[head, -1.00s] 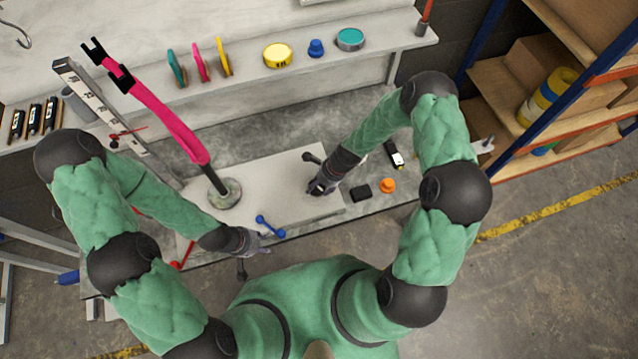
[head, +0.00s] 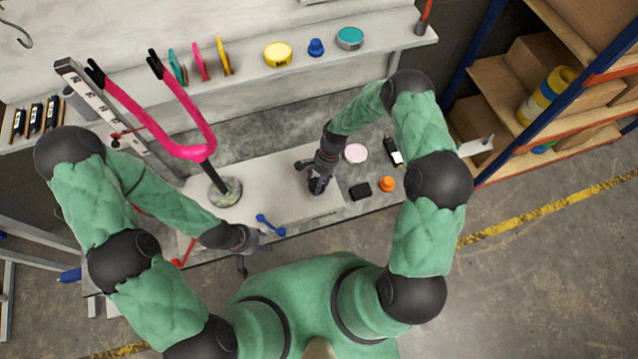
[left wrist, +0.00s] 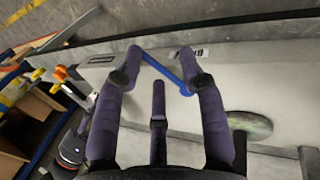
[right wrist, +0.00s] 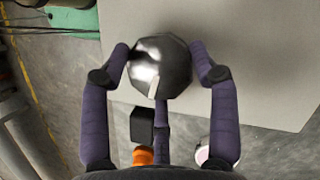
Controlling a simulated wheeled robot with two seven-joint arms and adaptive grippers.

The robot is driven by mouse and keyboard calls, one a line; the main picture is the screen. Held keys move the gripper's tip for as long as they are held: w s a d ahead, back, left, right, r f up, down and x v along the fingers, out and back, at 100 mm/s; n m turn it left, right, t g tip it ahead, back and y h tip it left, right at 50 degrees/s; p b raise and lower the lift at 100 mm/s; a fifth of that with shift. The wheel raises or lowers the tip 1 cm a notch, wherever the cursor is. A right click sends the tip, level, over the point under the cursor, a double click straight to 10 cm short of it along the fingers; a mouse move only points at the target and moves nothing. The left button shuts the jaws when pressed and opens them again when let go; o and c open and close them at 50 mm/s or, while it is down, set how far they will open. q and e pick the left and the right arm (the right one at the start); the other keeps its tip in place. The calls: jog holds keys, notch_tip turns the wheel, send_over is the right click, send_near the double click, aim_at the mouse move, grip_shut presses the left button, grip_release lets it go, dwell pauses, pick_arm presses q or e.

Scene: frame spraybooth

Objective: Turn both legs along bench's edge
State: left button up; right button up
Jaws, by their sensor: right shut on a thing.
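A pink fork (head: 187,150) with two long legs stands on a dark stem over a round grey base (head: 226,192) on the pale plate (head: 270,190). Its black leg tips (head: 155,62) point to the back left, side by side and apart. My right gripper (head: 316,185) is over the plate's right part, shut on a shiny dark knob (right wrist: 160,66), which sits between its fingers in the right wrist view. My left gripper (head: 262,240) is open at the plate's front edge, beside a blue lever (head: 270,225); this lever (left wrist: 163,70) also shows beyond its fingers in the left wrist view.
A black block (head: 360,191), an orange knob (head: 387,184) and a pale pink disc (head: 356,153) lie right of the plate. A grey perforated upright (head: 100,98) stands close to the left leg. A back shelf (head: 300,82) holds tins and discs.

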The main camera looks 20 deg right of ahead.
jog(key=shift+w+a+r+n+h+b, duration=0.1)
jog(key=shift+n+h+b, duration=0.1)
jog(key=shift+n, duration=0.2)
jog(key=shift+w+a+n+h+b, duration=0.1)
jog(key=shift+n+b, duration=0.05)
jog(key=shift+n, duration=0.25)
jog(key=shift+s+g, duration=0.1)
jog(key=shift+g, duration=0.2)
jog(key=o, duration=1.1)
jog(key=shift+a, duration=0.15)
jog(key=shift+r, duration=0.1)
jog(key=v, duration=1.1)
jog(key=shift+r, duration=0.35)
